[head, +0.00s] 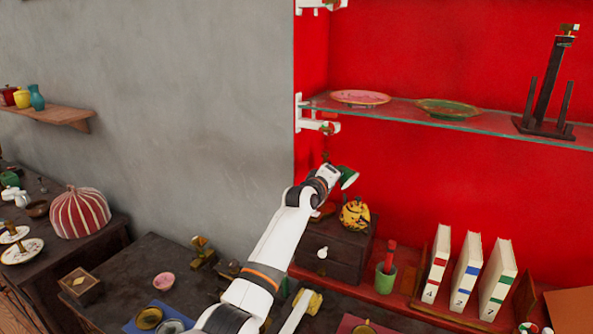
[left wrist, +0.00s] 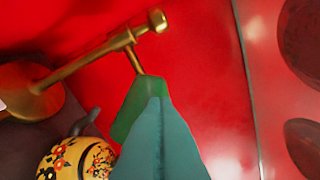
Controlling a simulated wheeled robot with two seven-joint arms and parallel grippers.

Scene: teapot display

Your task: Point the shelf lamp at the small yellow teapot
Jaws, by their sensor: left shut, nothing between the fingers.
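The shelf lamp's green shade (head: 348,177) is in front of the red wall, above the small yellow teapot (head: 354,215). The patterned teapot stands on a dark drawer box (head: 335,250). In the left wrist view, the lamp's brass arm (left wrist: 90,58) ends in a short stem above the green shade (left wrist: 136,105). The teapot (left wrist: 82,160) is at lower left there. My left gripper (head: 330,174) is beside the shade. Its shut teal fingers (left wrist: 157,100) overlap the shade in the wrist view; I cannot tell whether they touch. The shade's opening is hidden. My right gripper is not in view.
A glass shelf (head: 400,112) with plates and a dark stand crosses above the lamp. A green cup (head: 385,280) and several white books (head: 466,272) stand right of the drawer box. Small items crowd the dark table below.

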